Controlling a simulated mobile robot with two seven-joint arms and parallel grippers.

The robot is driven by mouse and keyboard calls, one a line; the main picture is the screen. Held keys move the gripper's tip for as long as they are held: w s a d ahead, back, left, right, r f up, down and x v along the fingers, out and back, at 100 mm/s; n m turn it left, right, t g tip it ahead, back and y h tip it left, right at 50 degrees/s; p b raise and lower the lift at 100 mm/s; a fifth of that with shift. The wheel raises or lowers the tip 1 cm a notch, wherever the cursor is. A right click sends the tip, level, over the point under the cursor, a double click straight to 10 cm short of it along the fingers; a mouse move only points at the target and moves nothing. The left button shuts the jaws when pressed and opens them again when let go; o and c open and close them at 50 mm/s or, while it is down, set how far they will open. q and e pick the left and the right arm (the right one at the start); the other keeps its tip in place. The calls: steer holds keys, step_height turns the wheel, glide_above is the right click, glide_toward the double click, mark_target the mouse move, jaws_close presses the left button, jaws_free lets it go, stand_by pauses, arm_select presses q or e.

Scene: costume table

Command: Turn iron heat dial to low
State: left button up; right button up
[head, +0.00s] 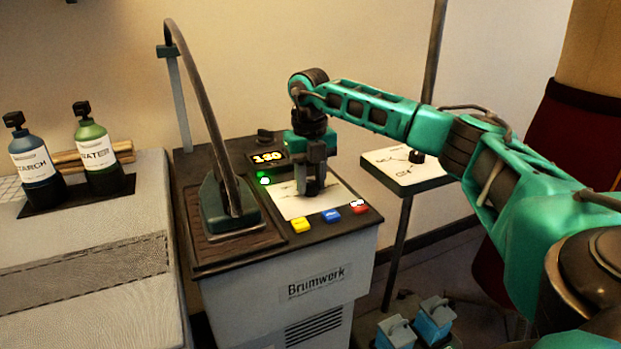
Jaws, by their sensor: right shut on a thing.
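The iron (228,207) stands on the dark rest at the left of the Brumwerk station (318,283), with its hose arching up behind it. A white dial panel (290,207) with faint dark markings lies to its right. My right gripper (312,190) points straight down onto this panel, its jaws shut on the heat dial. The fingers hide the dial, so I cannot tell where it points. A lit display (267,157) behind reads what looks like 120, with a green light beneath. My left gripper is not in view.
Yellow (301,225), blue (331,215) and red (359,207) buttons line the station's front edge. A separate stand plate (390,172) with a black knob is at right. Starch (34,165) and water (96,150) bottles stand at left beside the pale ironing surface (90,275).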

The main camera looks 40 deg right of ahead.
steer(key=shift+r+n+p, duration=0.25)
steer(key=shift+n+p, duration=1.05)
steer(key=shift+p, duration=0.45)
steer(key=shift+n+p, duration=0.4)
steer(key=shift+f+n+p, duration=0.1)
steer(key=shift+n+p, duration=0.75)
steer(key=shift+n, duration=0.25)
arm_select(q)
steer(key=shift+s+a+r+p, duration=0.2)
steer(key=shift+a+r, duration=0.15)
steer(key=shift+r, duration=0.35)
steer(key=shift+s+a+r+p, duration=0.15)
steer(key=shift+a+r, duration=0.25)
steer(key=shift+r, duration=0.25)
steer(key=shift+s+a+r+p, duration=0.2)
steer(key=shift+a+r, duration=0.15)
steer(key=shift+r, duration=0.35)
arm_select(e)
steer(key=shift+n, duration=1.1)
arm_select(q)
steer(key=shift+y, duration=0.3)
arm_select(e)
steer(key=shift+f, duration=0.1)
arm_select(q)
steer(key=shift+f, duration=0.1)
arm_select(e)
steer(key=o, duration=1)
steer(key=shift+o, duration=0.2)
